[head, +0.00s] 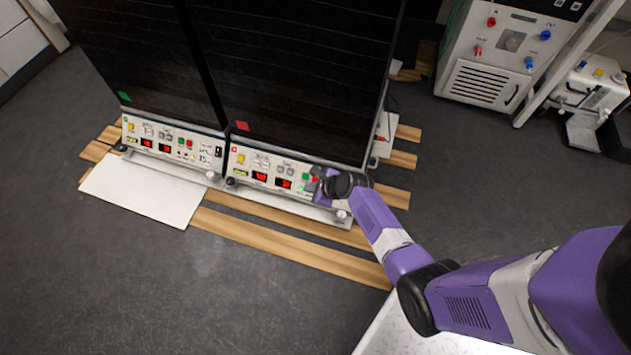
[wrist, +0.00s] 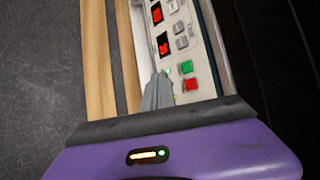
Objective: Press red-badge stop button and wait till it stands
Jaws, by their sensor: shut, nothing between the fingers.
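The red-badge shaker (head: 300,60) is the right one of two dark-fronted units, with a red badge (head: 242,126) at its lower left corner. Its control panel (head: 268,166) has lit red displays. Its red button (wrist: 191,85) sits beside a green button (wrist: 187,67) in the wrist view. My gripper (head: 321,186) is at the right end of this panel. In the wrist view my gripper (wrist: 160,80) is shut and empty, with its fingertips just left of the two buttons. I cannot tell whether the tips touch the panel.
The green-badge shaker (head: 140,50) stands on the left with its own lit panel. A white board (head: 145,190) and wooden slats (head: 290,245) lie on the floor in front. A white machine (head: 505,50) stands at the back right. Grey floor at the lower left is clear.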

